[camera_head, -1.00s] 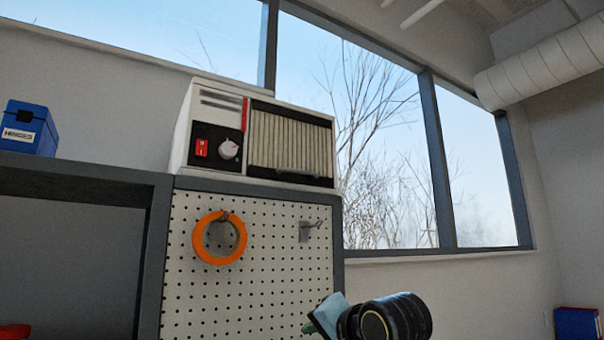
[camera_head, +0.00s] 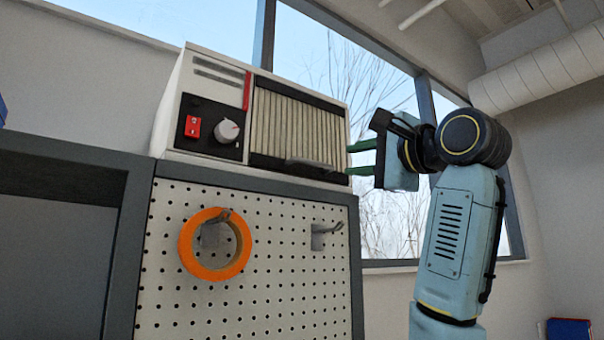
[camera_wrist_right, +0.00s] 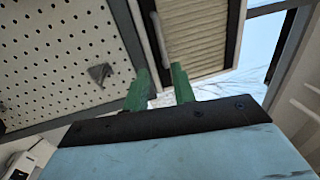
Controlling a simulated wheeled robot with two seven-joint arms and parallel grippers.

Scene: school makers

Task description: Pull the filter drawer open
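The filter unit is a white box (camera_head: 210,143) on top of a grey-framed pegboard cabinet. Its filter drawer (camera_head: 297,122) has a pale pleated front in a black frame, with a dark bar handle (camera_head: 318,166) along the bottom edge. The drawer looks flush with the box. My right gripper (camera_head: 361,158) is just right of the box, its two green fingers apart with nothing between them. In the right wrist view the fingers (camera_wrist_right: 161,88) lie below the pleated drawer front (camera_wrist_right: 194,35) and its handle (camera_wrist_right: 158,35), not touching the handle. My left gripper is out of view.
A red switch (camera_head: 193,127) and a white knob (camera_head: 227,131) sit left of the drawer. An orange tape roll (camera_head: 184,245) hangs on the pegboard (camera_head: 280,275), beside an empty hook (camera_head: 322,237).

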